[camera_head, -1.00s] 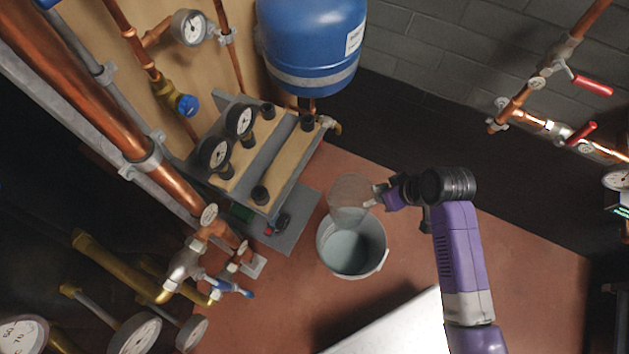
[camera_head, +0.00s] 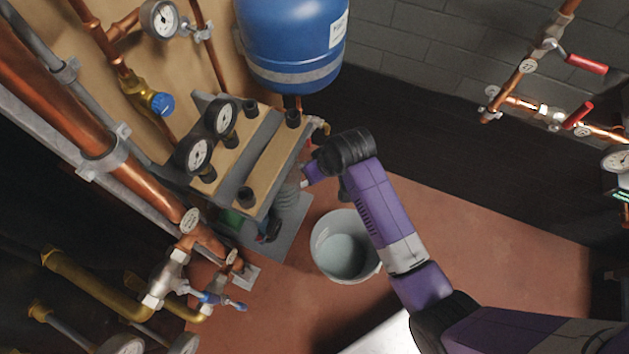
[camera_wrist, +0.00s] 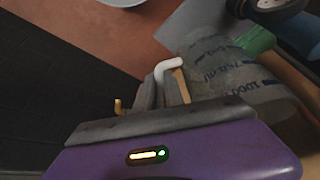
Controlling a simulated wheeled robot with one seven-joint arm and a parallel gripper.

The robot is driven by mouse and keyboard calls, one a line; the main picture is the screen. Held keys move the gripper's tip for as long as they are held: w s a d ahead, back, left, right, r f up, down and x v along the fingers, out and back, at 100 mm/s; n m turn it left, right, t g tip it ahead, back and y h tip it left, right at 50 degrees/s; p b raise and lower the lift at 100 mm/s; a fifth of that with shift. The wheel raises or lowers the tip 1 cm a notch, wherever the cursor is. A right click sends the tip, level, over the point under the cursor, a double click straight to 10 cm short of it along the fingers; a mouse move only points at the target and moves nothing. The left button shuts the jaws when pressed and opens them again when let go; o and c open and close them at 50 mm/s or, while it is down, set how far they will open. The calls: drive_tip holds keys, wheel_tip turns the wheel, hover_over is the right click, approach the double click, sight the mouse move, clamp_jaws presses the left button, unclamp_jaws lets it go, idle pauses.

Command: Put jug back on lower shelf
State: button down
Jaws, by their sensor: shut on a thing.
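The jug (camera_head: 289,196) is a see-through grey measuring jug, partly hidden under the upper shelf's edge in the head view. In the wrist view the jug (camera_wrist: 230,75) fills the right middle, with dark volume marks on its side. My gripper (camera_head: 309,176) is shut on the jug's handle side; the fingers (camera_wrist: 168,88) show close against it. The lower shelf (camera_head: 294,222) is a grey plate below the upper shelf (camera_head: 262,150). The jug is at the right end of the gap between them. I cannot tell whether it touches the lower shelf.
A grey bucket (camera_head: 318,238) with pale liquid stands on the red floor just right of the lower shelf. A blue tank (camera_head: 290,40) hangs above and behind. Gauges (camera_head: 198,155) and copper pipes (camera_head: 165,200) crowd the left. The floor at right is clear.

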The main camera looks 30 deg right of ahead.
wheel_tip(320, 180, down, 5)
drive_tip(key=shift+w+a+r+b, duration=0.1)
drive_tip(key=shift+w+b, duration=0.05)
drive_tip(key=shift+b, duration=1.1)
drive_tip(key=c, duration=1.4)
unclamp_jaws()
drive_tip(key=shift+c, duration=0.2)
drive_tip(key=p+v, duration=0.4)
drive_tip(key=v, duration=0.8)
drive_tip(key=shift+p, duration=0.4)
